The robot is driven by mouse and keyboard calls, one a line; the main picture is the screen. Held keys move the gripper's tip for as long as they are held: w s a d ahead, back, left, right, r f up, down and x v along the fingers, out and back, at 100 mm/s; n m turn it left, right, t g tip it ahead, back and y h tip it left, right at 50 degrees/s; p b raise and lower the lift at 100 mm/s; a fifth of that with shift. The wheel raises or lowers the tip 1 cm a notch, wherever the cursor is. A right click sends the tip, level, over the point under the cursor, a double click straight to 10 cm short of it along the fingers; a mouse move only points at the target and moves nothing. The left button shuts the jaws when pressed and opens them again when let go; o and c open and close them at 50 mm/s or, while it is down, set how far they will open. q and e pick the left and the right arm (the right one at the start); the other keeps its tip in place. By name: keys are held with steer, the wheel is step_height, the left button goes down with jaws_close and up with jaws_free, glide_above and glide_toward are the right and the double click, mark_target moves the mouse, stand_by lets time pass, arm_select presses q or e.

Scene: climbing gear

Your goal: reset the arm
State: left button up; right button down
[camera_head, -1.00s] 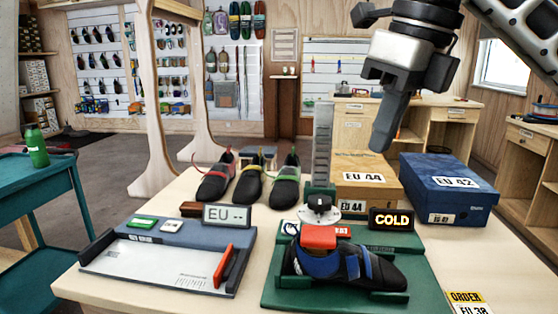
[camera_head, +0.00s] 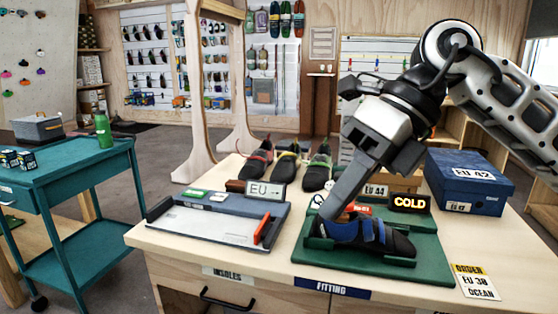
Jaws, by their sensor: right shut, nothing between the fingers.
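My right gripper (camera_head: 343,200) is shut and empty. Its arm comes in from the upper right, and its fingers point down and left over the table. In the picture its fingertips overlap the back of the green fitting board (camera_head: 430,268), close to the blue and black shoe (camera_head: 372,236) lying there; I cannot tell whether they touch. The arm hides much of the brown EU 44 box (camera_head: 376,190) and most of the upright gauge behind the board. My left gripper is not in view.
The sizing tray (camera_head: 200,228) with an EU display (camera_head: 265,190) lies left of the board. Several shoes (camera_head: 318,168) stand behind. A COLD sign (camera_head: 410,203) and blue EU 42 box (camera_head: 468,182) are on the right. A teal cart (camera_head: 75,176) with a green bottle (camera_head: 103,130) stands left.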

steer(key=s+a+f+m+g+y+p, duration=0.1)
steer(key=s+a+g+y, duration=0.4)
steer(key=a+y, duration=0.4)
steer(key=w+d+f+m+t+y+p, duration=0.1)
steer(key=w+d+f+m+t+y, duration=0.2)
steer(key=m+t, duration=0.6)
steer(key=w+m+t+y, duration=0.4)
steer(key=m+t, duration=0.4)
steer(key=m, duration=0.3)
steer(key=d+f+m+t+h+p, duration=0.1)
steer(key=d+f+m+t+h, duration=0.3)
steer(key=f+m+h, duration=0.35)
steer(key=d+f+m+t+h, duration=0.3)
steer(key=f+m+t+h, duration=0.1)
steer(key=f+m+h, duration=0.4)
steer(key=s+d+f+m+g+h, duration=0.2)
steer(key=s+f, duration=0.4)
steer(key=f, duration=0.3)
steer(key=s+d+f+m+g+h, duration=0.2)
steer(key=s+d+f+m+g, duration=0.2)
steer(key=f, duration=0.5)
steer(key=shift+s+f+m+g+p, duration=0.15)
steer(key=shift+s+m+g+p, duration=0.25)
steer(key=shift+s+m+g, duration=0.65)
steer(key=shift+s+n+t, duration=0.15)
steer(key=shift+n+t, duration=0.1)
steer(key=shift+n, duration=0.15)
